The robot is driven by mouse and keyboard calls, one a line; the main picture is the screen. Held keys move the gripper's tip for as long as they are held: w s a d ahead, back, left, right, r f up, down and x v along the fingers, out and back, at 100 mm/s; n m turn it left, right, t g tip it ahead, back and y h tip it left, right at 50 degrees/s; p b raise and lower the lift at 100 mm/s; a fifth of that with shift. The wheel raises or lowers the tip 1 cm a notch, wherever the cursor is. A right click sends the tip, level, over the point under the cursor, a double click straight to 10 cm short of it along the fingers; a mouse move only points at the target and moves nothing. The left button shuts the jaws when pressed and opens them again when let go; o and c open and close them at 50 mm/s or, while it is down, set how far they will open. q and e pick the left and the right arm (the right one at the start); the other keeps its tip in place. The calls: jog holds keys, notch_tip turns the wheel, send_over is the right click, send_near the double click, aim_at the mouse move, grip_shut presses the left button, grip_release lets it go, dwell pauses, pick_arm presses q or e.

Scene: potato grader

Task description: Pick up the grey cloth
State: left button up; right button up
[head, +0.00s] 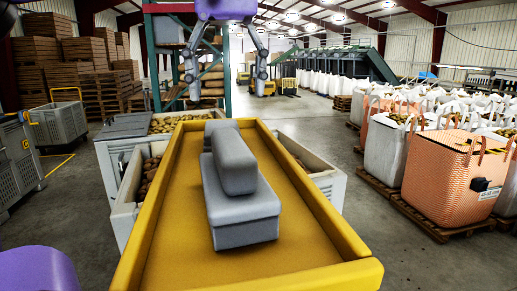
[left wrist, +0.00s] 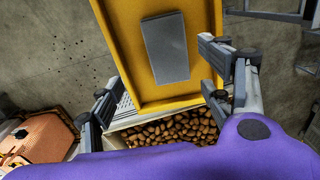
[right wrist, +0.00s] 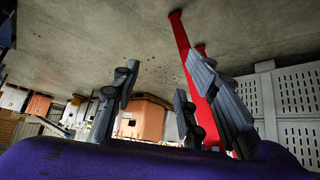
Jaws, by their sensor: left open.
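The grey cloth (head: 243,228) lies in the yellow tray (head: 150,215). In the head view it looks like a thick folded grey pad with a narrower raised block on top. In the left wrist view the cloth (left wrist: 166,48) is a flat grey rectangle inside the yellow tray (left wrist: 115,45). My left gripper (head: 226,85) hangs at the top of the head view, beyond the cloth. In its wrist view the left gripper (left wrist: 158,88) is open and empty, its fingers apart. My right gripper (right wrist: 155,100) has its fingers apart with nothing between them, away from the cloth.
Pale crates (head: 330,178) with potatoes stand beside and beyond the tray. Bulk bags on pallets, including an orange one (head: 450,180), stand at right. A red post (right wrist: 181,45) and a grey crate (right wrist: 290,105) are near my right gripper. The tray rim is raised.

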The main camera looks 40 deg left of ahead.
aim_at(221, 125)
pick_arm(q)
jog(key=shift+s+f, duration=0.25)
jog(key=shift+f, duration=0.1)
jog(key=shift+s+f, duration=0.3)
jog(key=shift+f, duration=0.25)
jog(key=shift+s+f, duration=0.3)
jog(key=shift+f, duration=0.2)
jog(key=f, duration=0.2)
jog(key=f+p, duration=0.1)
jog(key=shift+w+a+f, duration=0.1)
jog(key=shift+a+f, duration=0.2)
jog(key=shift+f, duration=0.5)
pick_arm(e)
jog(key=shift+s+d+r, duration=0.15)
jog(key=shift+s+r, duration=0.25)
pick_arm(q)
jog(key=c, duration=1.1)
jog(key=shift+c, duration=0.7)
pick_arm(e)
jog(key=shift+s, duration=0.15)
